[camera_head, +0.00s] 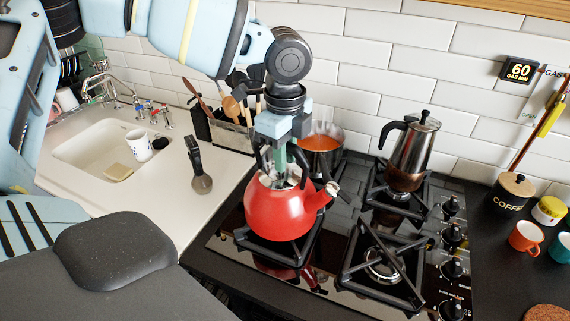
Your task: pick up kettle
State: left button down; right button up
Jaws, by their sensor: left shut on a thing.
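A red kettle (276,212) sits upright over the front left burner of the gas hob (325,262), its spout pointing right. I cannot tell whether it still touches the pan support. My left gripper (283,160) reaches down from above and is shut on the kettle's handle at its top. The gripper hides most of the handle and part of the lid. My right gripper is not in view.
A pot with orange contents (321,142) stands close behind the kettle. A steel coffee pot (413,150) stands on the back right burner. The front right burner (381,265) is empty. A utensil holder (231,133) stands behind left, and a sink (95,150) is farther left.

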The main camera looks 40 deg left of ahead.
pick_arm(q)
notch_tip(320, 180, up, 17)
jog(key=shift+f, duration=0.15)
dwell(0.5)
